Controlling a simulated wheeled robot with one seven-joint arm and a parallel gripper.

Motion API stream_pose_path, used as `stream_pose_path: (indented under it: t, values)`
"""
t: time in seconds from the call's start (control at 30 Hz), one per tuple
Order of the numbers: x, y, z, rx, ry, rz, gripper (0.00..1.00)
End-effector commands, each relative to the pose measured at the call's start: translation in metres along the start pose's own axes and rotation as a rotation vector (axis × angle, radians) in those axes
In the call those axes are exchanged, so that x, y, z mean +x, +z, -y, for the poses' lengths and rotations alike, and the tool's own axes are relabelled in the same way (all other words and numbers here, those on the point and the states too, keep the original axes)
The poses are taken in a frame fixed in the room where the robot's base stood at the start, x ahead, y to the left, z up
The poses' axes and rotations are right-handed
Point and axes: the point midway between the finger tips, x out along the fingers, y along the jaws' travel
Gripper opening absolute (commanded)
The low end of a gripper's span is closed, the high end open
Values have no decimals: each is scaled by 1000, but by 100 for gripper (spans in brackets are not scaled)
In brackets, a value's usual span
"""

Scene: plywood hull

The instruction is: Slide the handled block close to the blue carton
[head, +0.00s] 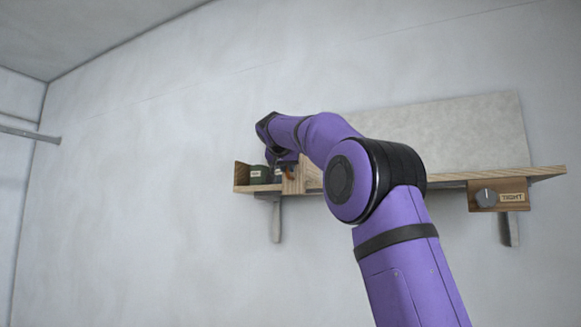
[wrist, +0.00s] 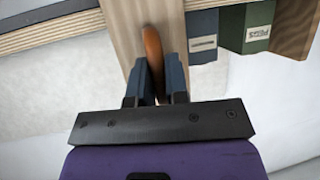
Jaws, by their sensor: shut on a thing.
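The handled block (wrist: 122,22) is pale wood with an orange handle (wrist: 152,45) on its front. It stands on the shelf, and in the head view the block (head: 301,176) is partly behind my arm. My gripper (wrist: 157,66) is shut on the handle, one finger on each side. The blue carton (wrist: 202,24) with a pale label stands right beside the block in the wrist view. Little or no gap shows between them, and I cannot tell if they touch. In the head view the blue carton (head: 277,174) is just left of the handle, partly hidden by my gripper.
A green labelled box (wrist: 254,28) stands beyond the blue carton, then a wooden end piece (wrist: 297,28). The wooden shelf (head: 547,171) runs right along the wall, with a dial box (head: 486,197) marked "TIGHT" below it. A grey panel (head: 470,130) stands behind.

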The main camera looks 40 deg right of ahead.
Motion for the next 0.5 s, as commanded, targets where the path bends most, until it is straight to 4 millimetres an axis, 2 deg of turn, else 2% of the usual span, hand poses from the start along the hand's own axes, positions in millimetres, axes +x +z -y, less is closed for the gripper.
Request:
stream_pose_path:
  t: [0.17,0.2,0.27,0.3,0.5]
  values:
    - [0,0,0,-1,0,1,0]
    - [0,0,0,-1,0,1,22]
    - [0,0,0,-1,0,1,36]
    - [0,0,0,-1,0,1,39]
    - [0,0,0,-1,0,1,39]
